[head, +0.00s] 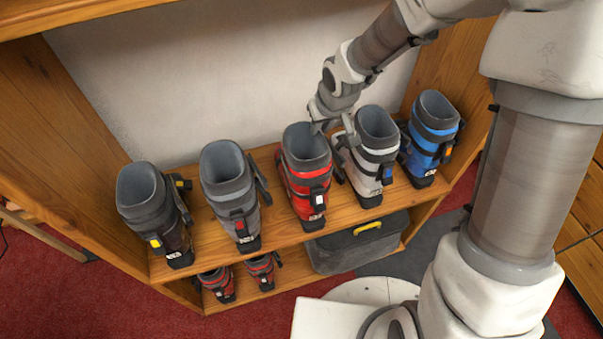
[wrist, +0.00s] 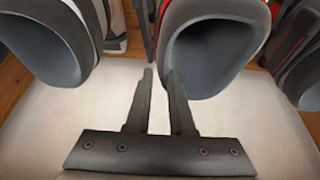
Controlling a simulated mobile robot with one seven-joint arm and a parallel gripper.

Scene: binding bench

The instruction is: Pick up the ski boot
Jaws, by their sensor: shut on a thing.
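The red ski boot (head: 304,180) with black buckle parts stands upright on the upper wooden shelf, in the middle of a row of boots. My gripper (head: 322,125) comes down from above at the right side of its cuff and is shut on the cuff rim. In the wrist view my gripper (wrist: 162,76) has one finger at the opening of the red boot (wrist: 213,45) and the other just outside its wall. The fingertips are partly hidden at the rim. I cannot see any gap under the boot's sole.
A white boot (head: 376,155) stands close to the right, beside my gripper, with a blue boot (head: 430,140) beyond. A grey boot (head: 232,190) and a dark boot (head: 153,212) stand left. Below are small red boots (head: 217,284) and a grey box (head: 358,248).

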